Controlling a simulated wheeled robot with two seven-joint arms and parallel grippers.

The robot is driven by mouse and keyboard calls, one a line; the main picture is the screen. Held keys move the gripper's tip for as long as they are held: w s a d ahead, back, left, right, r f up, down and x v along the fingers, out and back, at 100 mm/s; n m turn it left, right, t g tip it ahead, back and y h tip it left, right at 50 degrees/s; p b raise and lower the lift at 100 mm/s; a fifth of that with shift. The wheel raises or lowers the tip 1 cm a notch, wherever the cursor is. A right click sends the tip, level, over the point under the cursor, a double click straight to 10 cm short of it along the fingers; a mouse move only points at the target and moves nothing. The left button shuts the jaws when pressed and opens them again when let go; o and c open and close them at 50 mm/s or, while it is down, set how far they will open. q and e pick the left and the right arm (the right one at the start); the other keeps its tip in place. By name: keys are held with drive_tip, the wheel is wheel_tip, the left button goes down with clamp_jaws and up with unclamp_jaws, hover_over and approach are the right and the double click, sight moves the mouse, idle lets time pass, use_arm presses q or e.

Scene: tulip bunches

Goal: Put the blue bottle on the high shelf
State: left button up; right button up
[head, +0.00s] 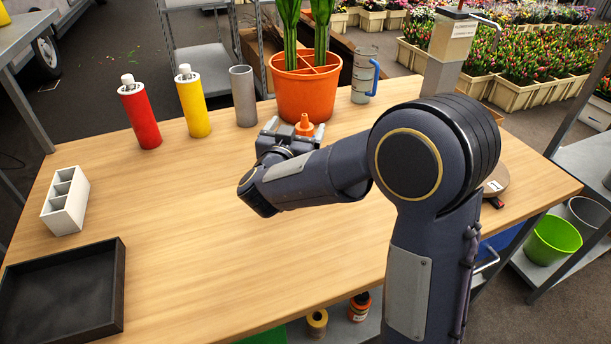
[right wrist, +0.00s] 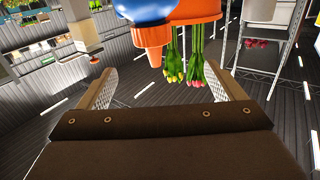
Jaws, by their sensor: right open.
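The blue bottle's orange nozzle (head: 304,125) shows just past my right gripper (head: 290,134) in the head view; its blue body is hidden there behind the gripper. The right wrist view is upside down and shows part of the blue bottle (right wrist: 145,9) with its orange nozzle at the top, between the lines of the two fingers. My right gripper is open, with its fingers (right wrist: 162,86) apart and nothing shut between them. The bottle stands on the wooden table (head: 215,230), in front of the orange pot. My left gripper is out of view.
The orange pot (head: 305,95) with green stems stands close behind, and a clear jug (head: 364,75) to its right. A grey cylinder (head: 244,97), yellow bottle (head: 193,103) and red bottle (head: 140,115) stand left. A metal shelf rack (head: 201,70) is behind. The table's middle is clear.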

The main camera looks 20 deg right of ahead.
drive_tip(key=shift+s+f+h, duration=0.15)
drive_tip(key=shift+f+h, duration=0.25)
drive_tip(key=shift+f, duration=0.05)
wheel_tip(320, 180, down, 8)
drive_tip(key=r+b, duration=0.1)
drive_tip(key=b, duration=0.1)
drive_tip(key=x, duration=0.7)
drive_tip(key=shift+d+f, duration=0.25)
drive_tip(key=shift+f, duration=0.05)
drive_tip(key=c, duration=1.1)
drive_tip(key=shift+c, duration=1.4)
drive_tip(key=shift+r, duration=0.15)
